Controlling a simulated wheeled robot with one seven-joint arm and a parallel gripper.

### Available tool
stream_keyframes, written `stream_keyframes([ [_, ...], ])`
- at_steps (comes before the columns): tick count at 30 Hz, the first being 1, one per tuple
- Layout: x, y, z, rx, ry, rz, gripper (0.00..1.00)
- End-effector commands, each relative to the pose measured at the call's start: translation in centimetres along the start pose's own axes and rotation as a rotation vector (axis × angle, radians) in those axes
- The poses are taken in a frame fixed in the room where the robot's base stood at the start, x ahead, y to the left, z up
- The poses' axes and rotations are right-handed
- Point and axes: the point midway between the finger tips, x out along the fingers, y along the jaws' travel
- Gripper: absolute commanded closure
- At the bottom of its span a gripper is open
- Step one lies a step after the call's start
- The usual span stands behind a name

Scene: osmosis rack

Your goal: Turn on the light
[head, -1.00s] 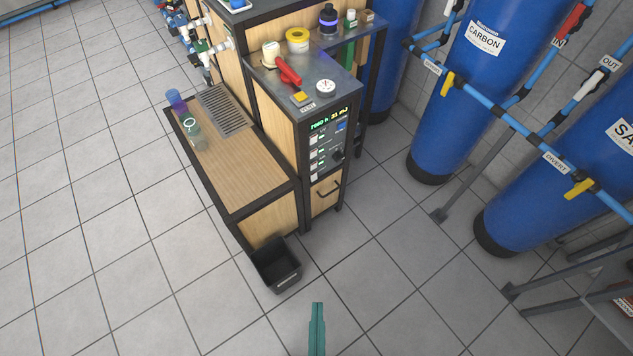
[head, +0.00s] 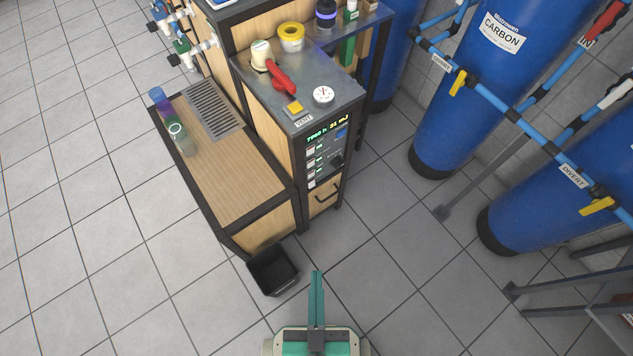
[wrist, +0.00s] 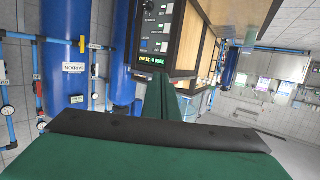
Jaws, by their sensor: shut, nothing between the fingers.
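A control panel (head: 326,155) with a green-lit display, a column of small switches and a dark knob is on the front of the wooden cabinet. I cannot tell from the labels which switch is for the light. My gripper (head: 316,275) is shut and empty, its green fingers together over the floor in front of the cabinet. In the wrist view the shut fingers (wrist: 158,85) point toward the panel, apart from it.
A black bin (head: 272,272) stands on the floor before the cabinet. A lower wooden counter (head: 225,170) with a drain grate is left of the panel. Blue tanks (head: 470,100) with pipes and yellow valves stand at right. The floor in between is clear.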

Motion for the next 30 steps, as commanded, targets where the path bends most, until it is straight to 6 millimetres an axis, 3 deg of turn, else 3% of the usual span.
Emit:
stream_keyframes([
  [6, 0.3, 0.1, 0.4, 0.009, -0.006, 0.004, 1.0],
  [11, 2.6, 1.0, 3.5, 0.081, -0.064, 0.037, 1.0],
  [21, 12.3, 3.3, 14.7, 0.413, -0.306, 0.122, 1.0],
  [25, 16.2, 3.9, 17.8, 0.552, -0.397, 0.137, 1.0],
  [30, 21.5, 4.5, 20.1, 0.73, -0.509, 0.137, 1.0],
])
